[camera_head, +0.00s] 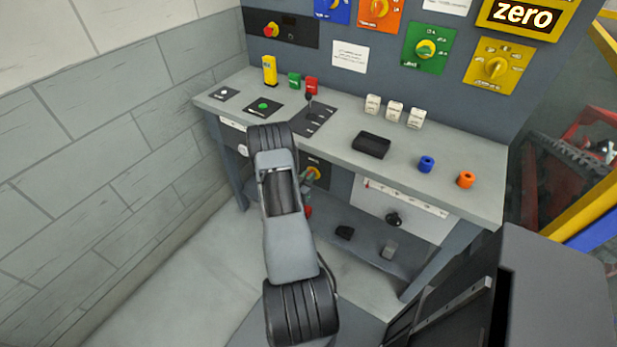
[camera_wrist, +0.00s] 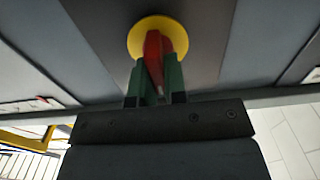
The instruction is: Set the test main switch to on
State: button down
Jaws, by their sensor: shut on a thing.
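The switch has a red handle (camera_wrist: 153,46) on a round yellow plate (camera_wrist: 178,33), seen close up in the wrist view. The handle stands nearly in line with my fingers, slightly tilted. My gripper (camera_wrist: 155,66) is shut on this handle, with one green finger on each side. In the head view the yellow plate (camera_head: 314,172) is on a dark panel below the bench top, and my arm partly hides it. Any on or off lettering is hidden or too small to read.
The bench top (camera_head: 450,192) above holds a black tray (camera_head: 371,145), a blue ring (camera_head: 426,164), an orange ring (camera_head: 466,180) and several small blocks. A lower shelf (camera_head: 365,252) carries loose parts. A block wall (camera_head: 100,150) stands to the left.

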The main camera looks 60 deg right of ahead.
jog(key=shift+f+m+b, duration=0.1)
jog(key=shift+m+b, duration=0.2)
jog(key=shift+b, duration=0.05)
jog(key=m+b, duration=0.2)
jog(key=b, duration=0.1)
jog(key=m+b, duration=0.1)
jog(key=b, duration=0.1)
jog(key=shift+s+f+m, duration=0.25)
jog(key=shift+m, duration=0.05)
jog(key=m+b, duration=0.4)
jog(key=b, duration=0.3)
jog(key=m+b, duration=0.5)
jog(key=b, duration=0.2)
jog(key=m+b, duration=0.4)
jog(key=b, duration=0.3)
jog(key=shift+s+f+m+b, duration=0.3)
jog(key=shift+s+f+b, duration=0.05)
jog(key=shift+s+b, duration=0.05)
jog(key=shift+r, duration=0.1)
jog(key=c, duration=1.2)
grip_release()
jog(key=shift+o, duration=0.2)
